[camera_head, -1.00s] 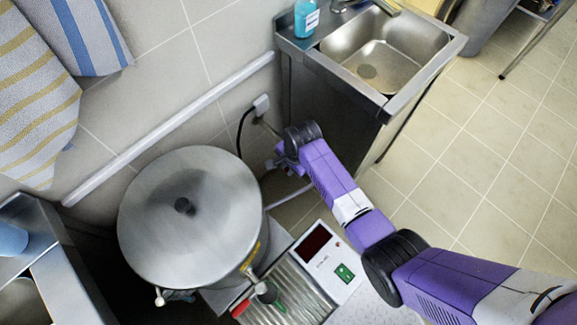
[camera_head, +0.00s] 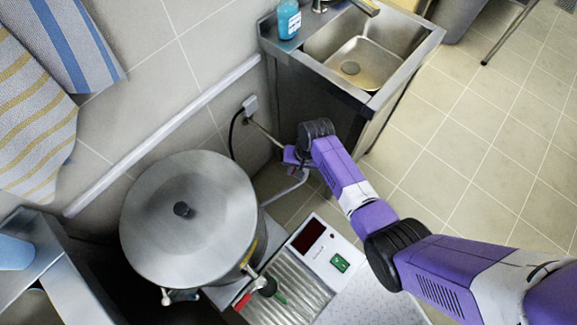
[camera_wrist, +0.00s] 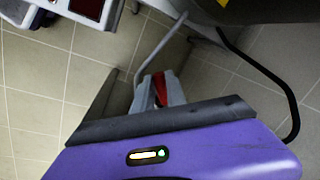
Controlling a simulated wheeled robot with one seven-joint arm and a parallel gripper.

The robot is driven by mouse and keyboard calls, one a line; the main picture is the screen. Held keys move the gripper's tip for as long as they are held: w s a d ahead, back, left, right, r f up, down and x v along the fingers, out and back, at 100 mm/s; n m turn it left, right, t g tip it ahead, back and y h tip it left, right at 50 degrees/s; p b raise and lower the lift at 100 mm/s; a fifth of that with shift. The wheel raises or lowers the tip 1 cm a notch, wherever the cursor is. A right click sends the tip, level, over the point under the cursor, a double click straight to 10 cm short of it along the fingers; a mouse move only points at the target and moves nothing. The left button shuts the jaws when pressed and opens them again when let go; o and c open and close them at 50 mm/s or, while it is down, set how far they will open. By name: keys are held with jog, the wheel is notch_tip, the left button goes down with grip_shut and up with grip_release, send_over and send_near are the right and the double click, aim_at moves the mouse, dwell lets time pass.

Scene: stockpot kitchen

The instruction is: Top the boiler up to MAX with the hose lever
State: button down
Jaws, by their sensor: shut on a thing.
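The boiler is a round steel pot (camera_head: 150,225) with a lid and a dark knob, at left centre in the head view. My gripper (camera_wrist: 160,90) is shut on a small red lever (camera_wrist: 160,86), seen between its grey fingers in the wrist view. A grey hose (camera_wrist: 150,58) runs up from beside the fingers. In the head view my gripper (camera_head: 293,158) is small and partly hidden by my wrist, right of the boiler, with the hose (camera_head: 290,192) below it. The lid covers the boiler's inside, and I cannot see the water level or a MAX mark.
A steel sink unit (camera_head: 312,77) with a blue bottle (camera_head: 289,20) stands behind. A white panel (camera_head: 322,247) with a dark display and green switch lies right of the boiler, beside a ribbed tray (camera_head: 290,292). A black cable (camera_wrist: 262,72) hangs nearby.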

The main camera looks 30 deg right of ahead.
jog(key=shift+s+d+n+g, duration=0.2)
jog(key=shift+d+n, duration=0.55)
jog(key=shift+n, duration=0.4)
jog(key=shift+s+d+n+g, duration=0.2)
jog(key=shift+d+n, duration=0.6)
jog(key=shift+n, duration=0.3)
jog(key=shift+s+d+n+g, duration=0.2)
jog(key=shift+d+n, duration=0.55)
jog(key=shift+n, duration=0.4)
jog(key=shift+d, duration=0.1)
jog(key=c, duration=1.4)
grip_release()
jog(key=shift+o, duration=0.2)
notch_tip(320, 180, up, 8)
jog(key=d, duration=0.1)
jog(key=shift+d+f+p, duration=0.2)
jog(key=shift+d+p, duration=0.05)
jog(key=shift+p, duration=0.2)
